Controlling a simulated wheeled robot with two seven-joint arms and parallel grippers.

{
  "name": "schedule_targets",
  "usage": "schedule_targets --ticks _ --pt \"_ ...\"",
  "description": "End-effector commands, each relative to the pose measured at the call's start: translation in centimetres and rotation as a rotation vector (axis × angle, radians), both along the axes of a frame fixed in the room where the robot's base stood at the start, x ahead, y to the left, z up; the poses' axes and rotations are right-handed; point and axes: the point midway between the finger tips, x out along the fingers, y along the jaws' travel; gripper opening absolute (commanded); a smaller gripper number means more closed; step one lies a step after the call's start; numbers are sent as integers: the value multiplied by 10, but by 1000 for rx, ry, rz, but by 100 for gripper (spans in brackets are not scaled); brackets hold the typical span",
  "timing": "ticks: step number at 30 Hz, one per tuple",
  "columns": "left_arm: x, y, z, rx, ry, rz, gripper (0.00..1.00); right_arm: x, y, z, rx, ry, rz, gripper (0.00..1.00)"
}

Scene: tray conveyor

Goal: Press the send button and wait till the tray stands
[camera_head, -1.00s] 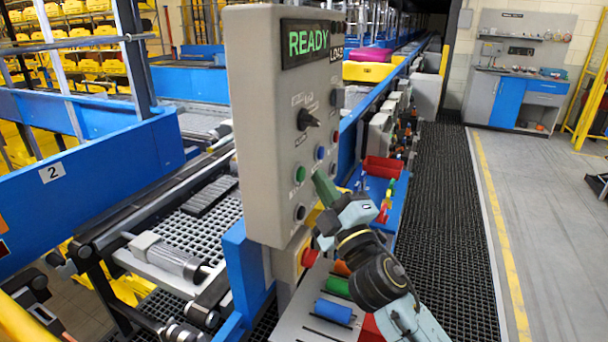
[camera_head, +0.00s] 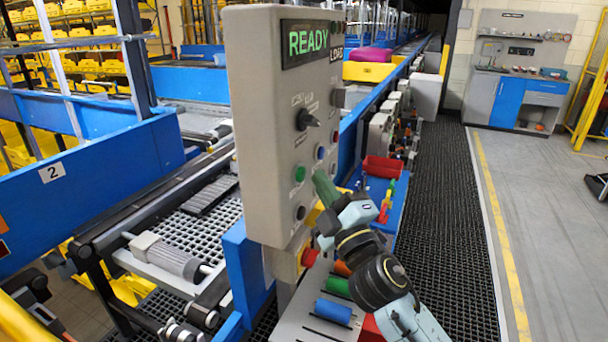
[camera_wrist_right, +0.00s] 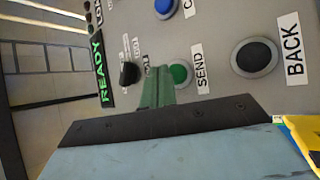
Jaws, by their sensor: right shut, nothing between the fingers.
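The grey control panel (camera_head: 265,120) stands upright at centre in the head view, its display (camera_head: 305,42) reading READY in green. The green send button (camera_head: 300,173) is on its face; in the right wrist view the green button (camera_wrist_right: 180,74) sits beside the label SEND. My right gripper (camera_head: 322,186) is shut and empty, its green fingertips just right of the button in the head view. In the right wrist view the fingertips (camera_wrist_right: 157,82) overlap the button's edge; I cannot tell whether they touch it. A yellow tray (camera_head: 368,72) is far back on the line. My left gripper is not in view.
A black BACK button (camera_wrist_right: 254,57) and a blue button (camera_wrist_right: 165,7) are close to the fingertips. A red stop button (camera_head: 309,257) is below the panel. A red bin (camera_head: 383,166) and coloured rollers (camera_head: 333,312) lie near my right arm. The dark grating aisle is clear.

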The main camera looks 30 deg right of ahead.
Motion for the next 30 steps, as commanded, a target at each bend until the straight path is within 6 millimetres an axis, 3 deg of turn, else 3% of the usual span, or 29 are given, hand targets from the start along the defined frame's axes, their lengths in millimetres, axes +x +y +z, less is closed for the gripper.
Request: schedule_targets --ticks 30 --pt "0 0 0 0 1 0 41 7 6 0 0 0 0 0"
